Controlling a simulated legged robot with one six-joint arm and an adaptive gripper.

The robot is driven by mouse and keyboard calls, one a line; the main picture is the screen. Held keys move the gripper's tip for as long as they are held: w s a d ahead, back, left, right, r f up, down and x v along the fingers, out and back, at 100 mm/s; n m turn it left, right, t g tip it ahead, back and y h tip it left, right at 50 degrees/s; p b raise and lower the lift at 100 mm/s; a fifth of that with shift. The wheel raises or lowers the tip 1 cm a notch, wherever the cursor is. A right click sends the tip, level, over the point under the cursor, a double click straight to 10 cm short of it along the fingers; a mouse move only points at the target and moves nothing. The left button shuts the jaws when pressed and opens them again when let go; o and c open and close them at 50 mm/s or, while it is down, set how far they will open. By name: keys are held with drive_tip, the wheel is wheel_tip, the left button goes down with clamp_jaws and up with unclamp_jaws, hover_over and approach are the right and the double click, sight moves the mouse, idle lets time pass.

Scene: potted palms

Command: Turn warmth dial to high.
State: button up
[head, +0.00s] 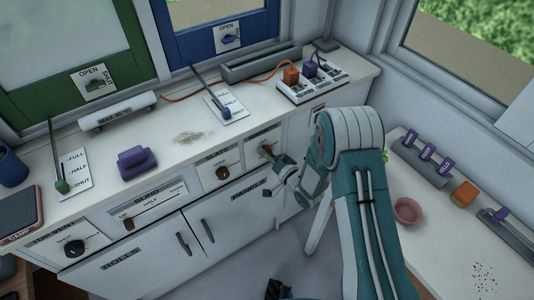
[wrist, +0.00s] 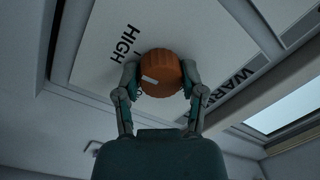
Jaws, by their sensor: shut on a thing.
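The warmth dial is a round orange knob (wrist: 160,72) with a short white mark on its left part. It sits on a white panel (wrist: 95,45) with the word HIGH above and left of it and lettering starting WARM to the right. Other lettering by the knob is partly hidden by a finger. My gripper (wrist: 160,80) is shut on the knob, one finger on each side. In the head view the knob (head: 265,150) shows small on the cabinet front, with my gripper (head: 274,158) at it; its mark cannot be read there.
A brown knob (head: 222,173) is on the panel to the left. Slider and dial panels (head: 148,200) and cupboard doors (head: 235,215) fill the cabinet front. The counter above holds levers, a purple block (head: 137,163) and a plug strip (head: 312,86). A side table (head: 440,235) stands right.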

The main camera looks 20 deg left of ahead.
drive_tip(key=shift+s+d+f+m, duration=0.15)
drive_tip(key=shift+f+m, duration=0.15)
drive_tip(key=shift+m, duration=0.3)
drive_tip(key=o, duration=1.1)
drive_tip(key=shift+o, duration=0.2)
drive_tip(key=shift+r, duration=0.15)
drive_tip(key=v, duration=1.1)
drive_tip(key=shift+d, duration=0.35)
